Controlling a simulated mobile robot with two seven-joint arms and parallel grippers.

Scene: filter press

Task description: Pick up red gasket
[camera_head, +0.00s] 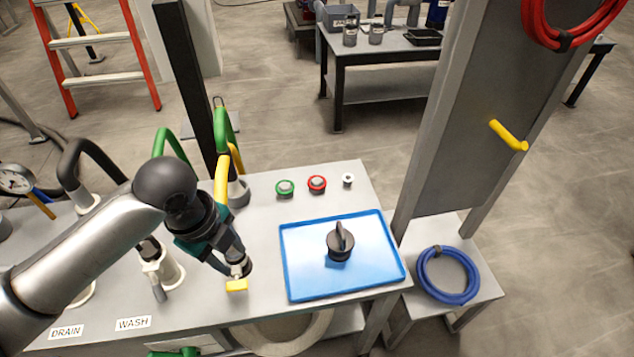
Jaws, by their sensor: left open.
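The red gasket (317,183) is a small red ring with a grey middle, lying on the grey bench top near its back edge. A green ring (285,187) of like size lies just left of it, and a smaller white ring (348,179) lies to its right. My left gripper (238,274) is open, low over the bench, left of the blue tray and well in front and to the left of the red gasket. A small yellow piece (237,286) shows at its fingertips; I cannot tell whether they touch it. My right gripper is not in view.
A blue tray (292,262) holding a black knob (340,242) lies in front of the rings. Green and yellow handles (222,180) and a dark post stand left of them. A grey panel rises at the right, above a coiled blue hose (447,275).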

